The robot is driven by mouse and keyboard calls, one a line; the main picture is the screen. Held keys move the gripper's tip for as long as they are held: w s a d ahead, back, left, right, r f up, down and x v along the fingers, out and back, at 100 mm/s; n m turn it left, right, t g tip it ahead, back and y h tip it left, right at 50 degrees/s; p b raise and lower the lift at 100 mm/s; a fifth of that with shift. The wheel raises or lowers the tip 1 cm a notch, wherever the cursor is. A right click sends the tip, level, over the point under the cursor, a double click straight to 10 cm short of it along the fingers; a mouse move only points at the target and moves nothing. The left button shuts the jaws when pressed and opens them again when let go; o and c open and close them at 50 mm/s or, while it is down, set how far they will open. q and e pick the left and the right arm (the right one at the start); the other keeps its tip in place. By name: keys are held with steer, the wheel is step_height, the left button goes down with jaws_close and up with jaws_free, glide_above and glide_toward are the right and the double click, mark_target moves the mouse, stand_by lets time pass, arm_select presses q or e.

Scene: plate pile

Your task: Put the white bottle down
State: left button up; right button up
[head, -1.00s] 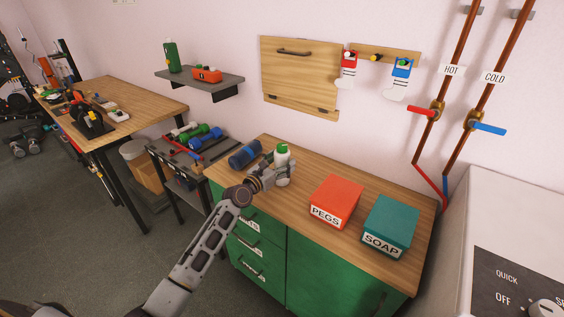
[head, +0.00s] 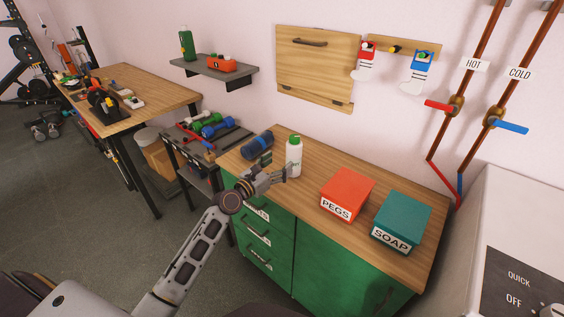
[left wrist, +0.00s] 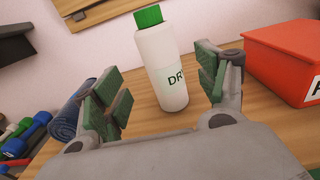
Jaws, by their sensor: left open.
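The white bottle (head: 293,157) with a green cap stands upright on the wooden top of the green cabinet (head: 330,168). It also shows in the left wrist view (left wrist: 163,62), with dark letters partly visible on its label. My left gripper (head: 277,168) is open just in front of the bottle. In the left wrist view the two green-padded fingers (left wrist: 165,88) are spread wide, and the bottle stands beyond and between them, apart from both. My right gripper is in neither view.
A red PEGS box (head: 347,194) and a teal SOAP box (head: 400,221) stand right of the bottle. A rolled blue towel (head: 257,146) lies to its left, near the cabinet's edge. A wooden flap (head: 316,68) is on the wall behind.

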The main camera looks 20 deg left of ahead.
arm_select(q)
steer(key=v, duration=0.2)
steer(key=shift+s, duration=0.25)
stand_by(0.6)
